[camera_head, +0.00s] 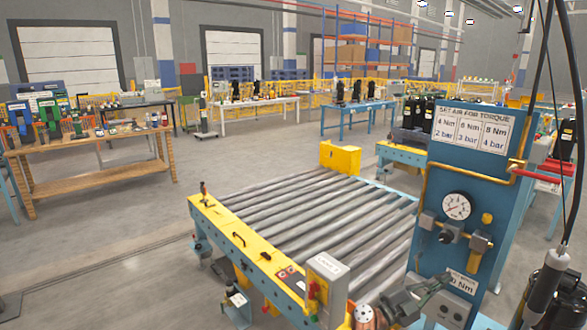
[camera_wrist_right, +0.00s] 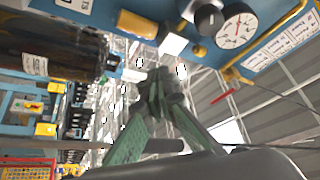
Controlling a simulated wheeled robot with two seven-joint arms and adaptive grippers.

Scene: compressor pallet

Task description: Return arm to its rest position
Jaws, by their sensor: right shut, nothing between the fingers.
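My right gripper (camera_head: 438,285) shows low in the head view, in front of the lower part of the blue air panel (camera_head: 462,190). In the right wrist view its two greenish fingers (camera_wrist_right: 157,88) meet at the tips, shut and empty. The panel carries a round pressure gauge (camera_head: 456,206), knobs and a torque sign (camera_head: 472,127). The gauge (camera_wrist_right: 237,30) also shows at the top of the wrist view. My left gripper is in neither view.
A roller conveyor (camera_head: 310,215) with a yellow end frame lies left of the panel. A dark cylinder (camera_head: 548,290) stands at the lower right; a red-handled line (camera_head: 540,174) sticks out above it. A wooden workbench (camera_head: 90,160) stands far left. The floor between is open.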

